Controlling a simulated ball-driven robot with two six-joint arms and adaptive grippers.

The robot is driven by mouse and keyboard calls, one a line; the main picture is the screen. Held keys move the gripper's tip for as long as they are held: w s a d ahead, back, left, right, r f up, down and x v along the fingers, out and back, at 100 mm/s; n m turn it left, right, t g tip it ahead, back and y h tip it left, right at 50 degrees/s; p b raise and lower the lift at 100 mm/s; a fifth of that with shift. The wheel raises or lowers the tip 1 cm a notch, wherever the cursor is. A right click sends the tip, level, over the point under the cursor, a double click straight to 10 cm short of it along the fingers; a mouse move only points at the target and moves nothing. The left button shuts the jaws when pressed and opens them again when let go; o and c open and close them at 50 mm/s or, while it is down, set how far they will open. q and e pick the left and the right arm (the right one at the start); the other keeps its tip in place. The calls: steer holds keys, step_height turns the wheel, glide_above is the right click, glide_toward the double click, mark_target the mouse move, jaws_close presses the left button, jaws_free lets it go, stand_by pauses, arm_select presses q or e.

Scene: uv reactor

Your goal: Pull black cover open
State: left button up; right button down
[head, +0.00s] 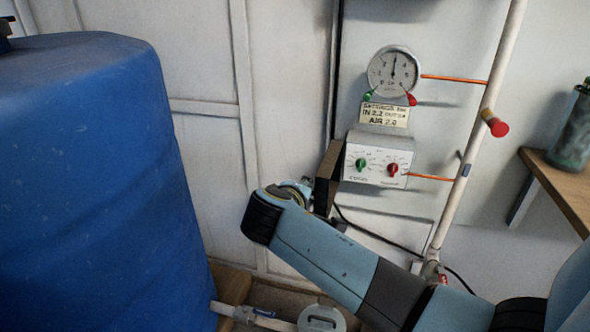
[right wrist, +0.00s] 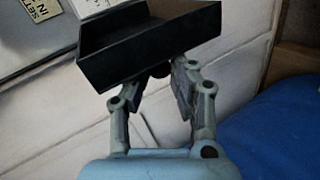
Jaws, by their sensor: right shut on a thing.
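The black cover (head: 327,178) stands out edge-on at the left edge of the white control box (head: 379,160), whose green and red knobs are exposed. In the right wrist view the cover (right wrist: 150,42) shows as a shallow open tray shape with its hollow side visible. My right gripper (head: 303,188) is just left of the cover. In the right wrist view my right gripper (right wrist: 158,82) has its fingers at the cover's lower edge, shut on it around a small dark part. The exact contact is partly hidden. My left gripper is not in view.
A big blue barrel (head: 95,180) fills the left side. A round gauge (head: 393,72) and a label plate (head: 385,115) are above the box. A pale pipe (head: 478,140) with a red-tipped fitting (head: 495,124) runs on the right, near a wooden shelf (head: 560,190).

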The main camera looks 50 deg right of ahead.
steer(key=shift+s+f, duration=0.1)
steer(key=shift+s, duration=0.1)
steer(key=c, duration=1.2)
jaws_free()
steer(key=shift+o, duration=0.2)
steer(key=v, duration=0.7)
steer(key=shift+a, duration=0.2)
steer(key=shift+s, duration=0.1)
